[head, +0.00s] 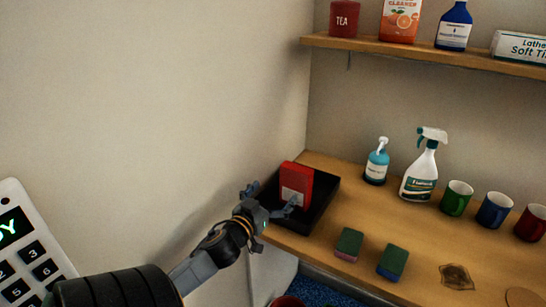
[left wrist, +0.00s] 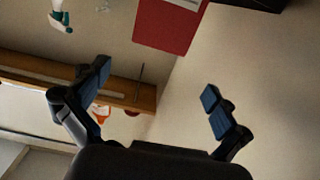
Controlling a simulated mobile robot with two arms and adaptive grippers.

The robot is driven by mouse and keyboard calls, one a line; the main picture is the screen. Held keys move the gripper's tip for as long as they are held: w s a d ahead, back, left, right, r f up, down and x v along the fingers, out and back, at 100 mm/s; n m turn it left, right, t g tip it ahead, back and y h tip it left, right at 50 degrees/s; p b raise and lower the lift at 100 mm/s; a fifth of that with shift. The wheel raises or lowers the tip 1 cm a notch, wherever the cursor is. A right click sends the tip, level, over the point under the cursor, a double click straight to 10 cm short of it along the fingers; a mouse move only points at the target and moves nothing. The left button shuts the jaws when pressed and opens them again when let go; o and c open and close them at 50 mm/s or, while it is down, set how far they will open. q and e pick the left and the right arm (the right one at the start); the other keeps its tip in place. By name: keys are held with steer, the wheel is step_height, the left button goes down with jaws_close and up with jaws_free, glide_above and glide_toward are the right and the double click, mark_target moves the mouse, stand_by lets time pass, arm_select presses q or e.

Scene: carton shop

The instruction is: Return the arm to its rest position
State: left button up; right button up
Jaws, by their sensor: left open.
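My left gripper (head: 268,196) is open beside the black tray (head: 322,207) at the left end of the wooden counter. In the left wrist view its two blue-padded fingers (left wrist: 158,92) are spread wide with nothing between them. A red box (head: 297,184) with a pale label stands in the tray, just past the fingers. The red box also shows at the top of the left wrist view (left wrist: 165,28), apart from the fingers. From the head view I cannot tell whether a finger touches the box. My right gripper is not in view.
Two sponges (head: 349,244) (head: 392,262) lie near the counter's front edge. A soap bottle (head: 376,162), a spray bottle (head: 420,170) and mugs (head: 456,198) stand behind. A shelf (head: 400,48) with goods hangs above. A keypad device (head: 30,245) is at lower left; a bare wall is beside my arm.

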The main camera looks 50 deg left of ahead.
arm_select(q)
steer(key=shift+s+d, duration=0.1)
steer(key=shift+s, duration=0.2)
stand_by(0.4)
